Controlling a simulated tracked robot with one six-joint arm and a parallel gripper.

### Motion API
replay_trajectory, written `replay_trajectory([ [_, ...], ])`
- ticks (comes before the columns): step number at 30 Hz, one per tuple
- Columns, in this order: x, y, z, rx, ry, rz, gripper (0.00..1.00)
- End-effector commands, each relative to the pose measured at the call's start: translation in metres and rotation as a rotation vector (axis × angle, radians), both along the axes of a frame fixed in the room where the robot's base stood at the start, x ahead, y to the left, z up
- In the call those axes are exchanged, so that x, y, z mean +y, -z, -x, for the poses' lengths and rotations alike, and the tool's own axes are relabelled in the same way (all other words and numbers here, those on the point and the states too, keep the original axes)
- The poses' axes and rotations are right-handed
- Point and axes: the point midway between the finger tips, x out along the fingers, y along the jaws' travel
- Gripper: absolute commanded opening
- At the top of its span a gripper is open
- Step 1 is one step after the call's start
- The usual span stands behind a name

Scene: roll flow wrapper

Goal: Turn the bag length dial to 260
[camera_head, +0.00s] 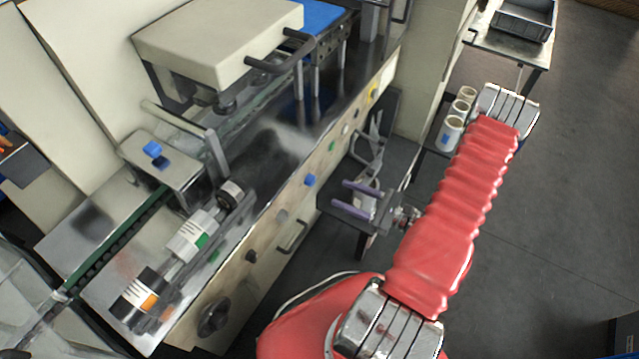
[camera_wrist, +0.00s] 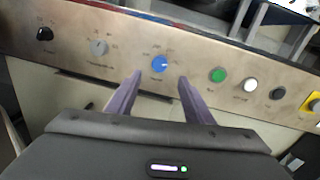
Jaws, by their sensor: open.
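A blue dial (camera_head: 310,180) sits on the front panel of the wrapper; it also shows in the wrist view (camera_wrist: 159,64), with a light pointer mark toward the right and small scale marks around it. The scale numbers and the label are too blurred to read. A grey dial (camera_wrist: 98,47) and a black knob (camera_wrist: 44,33) lie to its left; which label each bears I cannot tell. My gripper (camera_head: 340,194) is open and empty in front of the panel. In the wrist view, its purple fingers (camera_wrist: 160,77) stand on either side below the blue dial, apart from it.
Right of the blue dial are a green button (camera_wrist: 218,75), a white button (camera_wrist: 250,84), a black knob (camera_wrist: 277,93) and a yellow-backed switch (camera_wrist: 314,103). A bar handle (camera_head: 294,237) juts out below the panel. A side table (camera_head: 508,45) with a grey crate stands at upper right.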

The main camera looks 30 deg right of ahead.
Motion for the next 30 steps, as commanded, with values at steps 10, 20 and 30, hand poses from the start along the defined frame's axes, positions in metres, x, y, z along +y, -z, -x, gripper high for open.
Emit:
replay_trajectory([
  [10, 0.023, 0.0, -0.034, 0.001, -0.002, -0.002, 0.47],
  [20, 0.043, 0.0, -0.065, 0.001, -0.002, -0.001, 0.47],
  [30, 0.052, 0.0, -0.079, 0.001, 0.0, -0.001, 0.47],
])
